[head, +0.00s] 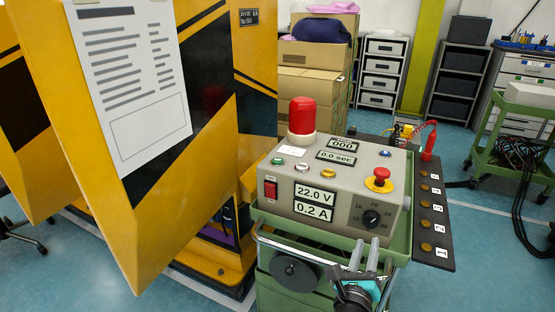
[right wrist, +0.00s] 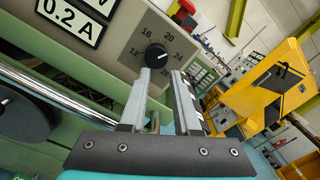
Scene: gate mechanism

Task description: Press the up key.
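A grey control box (head: 330,190) stands on a green cart. I cannot read which one is the up key. My right gripper (head: 372,248) is in front of the box's lower right front. In the right wrist view its fingers (right wrist: 160,78) are apart and empty, pointing toward the black dial (right wrist: 156,55); contact is not visible. My left gripper is not in view.
A red lamp (head: 302,118) rises from the box's back left. A black numbered panel (head: 432,215) lies along its right side. A yellow-black gate (head: 130,130) fills the left. The green cart's metal rail (head: 300,248) runs below the box front.

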